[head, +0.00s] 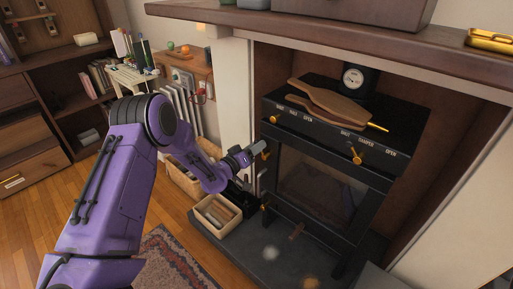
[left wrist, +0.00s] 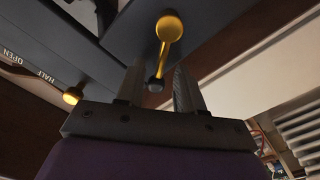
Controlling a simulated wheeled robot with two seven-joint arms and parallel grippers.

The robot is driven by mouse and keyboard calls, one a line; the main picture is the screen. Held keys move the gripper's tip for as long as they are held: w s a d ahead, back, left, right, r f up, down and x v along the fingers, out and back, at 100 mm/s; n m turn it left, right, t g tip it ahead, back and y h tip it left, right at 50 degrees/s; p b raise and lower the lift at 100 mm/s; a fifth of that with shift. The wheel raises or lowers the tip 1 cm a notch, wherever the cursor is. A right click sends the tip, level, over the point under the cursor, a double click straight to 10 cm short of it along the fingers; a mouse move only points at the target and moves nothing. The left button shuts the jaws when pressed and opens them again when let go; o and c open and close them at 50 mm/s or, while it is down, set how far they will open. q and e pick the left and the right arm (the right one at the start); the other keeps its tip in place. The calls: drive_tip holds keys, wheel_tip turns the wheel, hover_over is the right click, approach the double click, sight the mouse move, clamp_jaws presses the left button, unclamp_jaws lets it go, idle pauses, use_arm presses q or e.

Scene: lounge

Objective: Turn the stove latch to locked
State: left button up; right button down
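The black stove (head: 320,175) stands in the fireplace recess in the head view. A brass lever (left wrist: 169,28), seemingly the stove latch, sits on the stove front. In the left wrist view its round brass boss is at the top, and its dark knob end points down toward my fingers. In the head view its brass part (head: 265,153) shows just beside my left gripper (head: 258,148). My left gripper (left wrist: 158,75) is open, its fingers apart on either side of the knob end in the picture; contact cannot be told. My right gripper is not in view.
A brass damper knob (head: 357,156) and another brass knob (head: 274,119) sit on the upper stove front by printed labels. A wooden mantel (head: 330,25) overhangs.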

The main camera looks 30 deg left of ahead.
use_arm(q)
drive_tip(key=s+a, duration=0.2)
drive_tip(key=s, duration=0.8)
drive_tip(key=shift+s+f, duration=0.15)
drive_tip(key=s+d+f+n+g+y+p, duration=0.3)
drive_tip(key=s+f+g+y+p, duration=0.3)
drive_tip(key=s+f, duration=0.45)
drive_tip(key=s+d+g+p, duration=0.1)
drive_tip(key=s+g+p, duration=0.1)
drive_tip(key=s, duration=0.5)
drive_tip(key=s+d+f+g+p, duration=0.1)
drive_tip(key=s+d+g+p, duration=0.1)
drive_tip(key=s, duration=0.6)
drive_tip(key=s+d+f+m+g+p, duration=0.1)
drive_tip(key=s+g, duration=0.3)
drive_tip(key=s, duration=0.3)
drive_tip(key=shift+s+d+g+y+p, duration=0.25)
drive_tip(key=shift+s+g+y+p, duration=0.05)
drive_tip(key=shift+s+y+p, duration=0.1)
drive_tip(key=shift+w+r, duration=0.1)
